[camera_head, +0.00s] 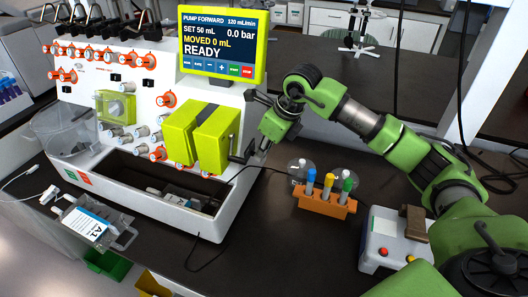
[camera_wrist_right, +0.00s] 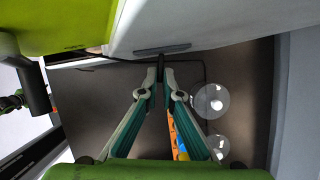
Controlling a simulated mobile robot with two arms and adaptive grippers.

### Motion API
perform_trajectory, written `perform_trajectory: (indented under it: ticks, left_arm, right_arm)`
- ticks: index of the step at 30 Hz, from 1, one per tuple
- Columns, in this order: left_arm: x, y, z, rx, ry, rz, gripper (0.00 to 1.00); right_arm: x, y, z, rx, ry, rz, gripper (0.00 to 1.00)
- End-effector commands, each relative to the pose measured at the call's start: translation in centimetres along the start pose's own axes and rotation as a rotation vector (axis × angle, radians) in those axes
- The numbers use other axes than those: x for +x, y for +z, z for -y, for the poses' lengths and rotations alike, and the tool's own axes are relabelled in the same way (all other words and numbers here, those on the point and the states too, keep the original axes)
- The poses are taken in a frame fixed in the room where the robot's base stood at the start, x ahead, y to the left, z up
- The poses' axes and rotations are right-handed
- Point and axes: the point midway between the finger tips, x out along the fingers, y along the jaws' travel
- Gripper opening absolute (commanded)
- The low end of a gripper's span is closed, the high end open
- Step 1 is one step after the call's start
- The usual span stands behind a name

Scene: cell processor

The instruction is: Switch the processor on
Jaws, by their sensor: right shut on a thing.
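The white processor (camera_head: 200,207) stands on the dark bench at the left in the head view. Its yellow-framed display (camera_head: 222,45) is lit and reads "PUMP FORWARD", "SET 50 mL", "MOVED 0 mL" and "READY". My right gripper (camera_head: 262,146) is at the processor's right side, partly hidden by my own wrist. In the wrist view my right gripper (camera_wrist_right: 161,84) has its fingertips close together on a thin dark lever (camera_wrist_right: 161,67) that sticks out from the processor's side below a grey plate. The lever's exact position is hard to tell. My left gripper is out of view.
An orange rack (camera_head: 324,204) with capped tubes and clear round vessels stands right of the processor. A black cable runs across the bench. A labelled cartridge (camera_head: 92,225) lies at the front left.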

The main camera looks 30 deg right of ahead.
Motion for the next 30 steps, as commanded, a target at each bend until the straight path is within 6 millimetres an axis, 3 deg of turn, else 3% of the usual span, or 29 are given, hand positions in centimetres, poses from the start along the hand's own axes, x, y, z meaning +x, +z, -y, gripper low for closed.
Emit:
perform_trajectory:
  ticks: [12,29,30]
  left_arm:
    - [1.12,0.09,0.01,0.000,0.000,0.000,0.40]
    - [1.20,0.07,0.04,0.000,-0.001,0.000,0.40]
    - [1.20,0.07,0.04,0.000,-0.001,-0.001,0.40]
  right_arm:
    - [-0.03,0.16,-0.78,0.184,-0.077,0.002,0.00]
    - [-0.10,0.24,-0.86,0.213,-0.088,0.003,0.00]
    - [-0.10,0.24,-0.86,0.214,-0.088,0.003,0.13]
